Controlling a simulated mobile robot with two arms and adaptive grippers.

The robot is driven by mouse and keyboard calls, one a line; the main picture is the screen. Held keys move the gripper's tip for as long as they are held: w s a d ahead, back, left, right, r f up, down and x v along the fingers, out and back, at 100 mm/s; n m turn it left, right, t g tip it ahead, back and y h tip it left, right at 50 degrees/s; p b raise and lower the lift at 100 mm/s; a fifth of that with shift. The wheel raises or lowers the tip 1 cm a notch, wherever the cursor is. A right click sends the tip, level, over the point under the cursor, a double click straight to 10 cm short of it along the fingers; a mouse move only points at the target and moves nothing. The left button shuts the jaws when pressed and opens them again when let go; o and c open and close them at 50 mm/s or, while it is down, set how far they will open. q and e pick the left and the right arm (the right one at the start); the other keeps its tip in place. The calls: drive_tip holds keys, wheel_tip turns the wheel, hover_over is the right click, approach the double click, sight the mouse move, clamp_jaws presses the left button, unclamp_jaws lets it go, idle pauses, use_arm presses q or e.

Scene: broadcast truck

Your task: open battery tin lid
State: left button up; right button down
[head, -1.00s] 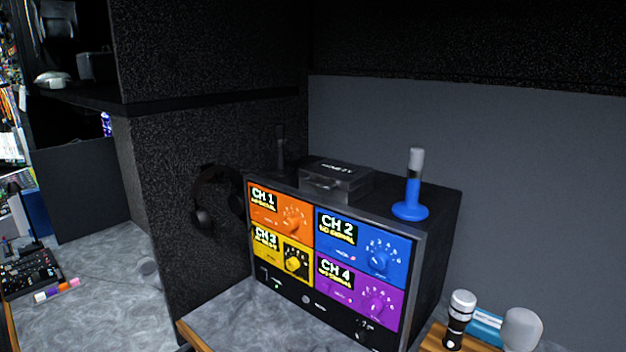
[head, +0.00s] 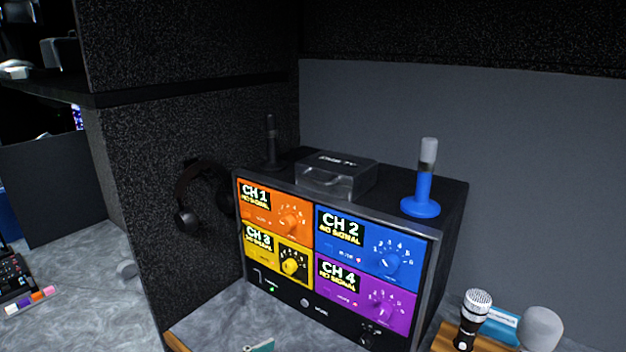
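The battery tin (head: 336,178) is a grey metal box with a dark, lettered lid (head: 343,160). It sits on top of the four-channel receiver unit (head: 456,232), near the middle of the head view. Its lid looks shut, and a small latch or handle shows on its front. Neither of my grippers shows in the view.
A blue antenna stand (head: 422,188) is right of the tin; a dark antenna (head: 270,145) stands behind left. Headphones (head: 188,195) hang on the dark left wall. A microphone (head: 472,315) and grey foam ball (head: 541,329) are at lower right. Grey counter lies at left.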

use_arm(q)
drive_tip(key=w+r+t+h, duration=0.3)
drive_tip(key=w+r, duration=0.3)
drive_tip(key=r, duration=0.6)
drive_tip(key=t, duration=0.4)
approach(311, 181)
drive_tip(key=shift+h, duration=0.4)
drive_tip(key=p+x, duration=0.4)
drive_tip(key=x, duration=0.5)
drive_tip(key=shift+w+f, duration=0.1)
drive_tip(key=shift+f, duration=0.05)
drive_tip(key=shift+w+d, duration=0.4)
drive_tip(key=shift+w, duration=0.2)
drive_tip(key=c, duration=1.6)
